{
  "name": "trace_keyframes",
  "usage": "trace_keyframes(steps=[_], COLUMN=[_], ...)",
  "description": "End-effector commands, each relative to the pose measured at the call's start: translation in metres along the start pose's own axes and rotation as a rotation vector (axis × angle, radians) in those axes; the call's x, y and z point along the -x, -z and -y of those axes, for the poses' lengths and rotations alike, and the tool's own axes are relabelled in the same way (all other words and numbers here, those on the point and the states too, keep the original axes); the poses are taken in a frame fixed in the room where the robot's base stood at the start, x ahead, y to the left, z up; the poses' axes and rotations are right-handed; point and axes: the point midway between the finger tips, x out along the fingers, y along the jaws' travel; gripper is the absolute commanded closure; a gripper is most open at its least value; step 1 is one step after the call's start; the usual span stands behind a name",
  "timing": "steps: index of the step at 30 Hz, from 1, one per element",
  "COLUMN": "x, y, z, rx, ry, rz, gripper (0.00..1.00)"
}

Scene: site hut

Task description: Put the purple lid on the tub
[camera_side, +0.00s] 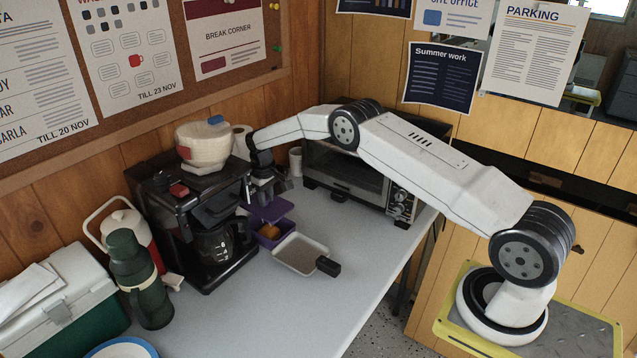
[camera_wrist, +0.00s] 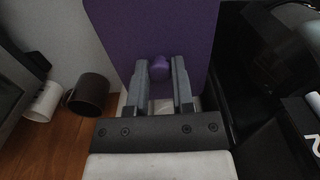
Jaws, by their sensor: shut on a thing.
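The purple lid (camera_side: 271,208) hangs level, or nearly so, from my gripper (camera_side: 267,192) in the side view. In the wrist view the lid (camera_wrist: 150,28) spreads out past my gripper (camera_wrist: 160,72), whose two fingers are shut on the lid's round purple knob (camera_wrist: 160,66). The purple tub (camera_side: 266,238) stands on the table below the lid, with a gap between them. An orange thing (camera_side: 269,230) shows inside the open tub. The tub is hidden behind the lid in the wrist view.
A coffee maker (camera_side: 177,215) with a glass jug stands close left of the tub. A shallow pan (camera_side: 300,252) with a black handle lies just right of it. A toaster oven (camera_side: 345,178) and a white cup (camera_side: 295,161) are behind. The front table is clear.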

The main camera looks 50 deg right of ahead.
Motion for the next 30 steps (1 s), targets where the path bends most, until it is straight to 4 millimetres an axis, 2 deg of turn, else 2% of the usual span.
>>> trace_keyframes(steps=[18,30], x=[-0.042,-0.054], y=[0.0,0.001], z=[0.0,0.0], rx=[0.0,0.0], ry=[0.0,0.0], rz=[0.0,-0.002], gripper=[1.0,1.0])
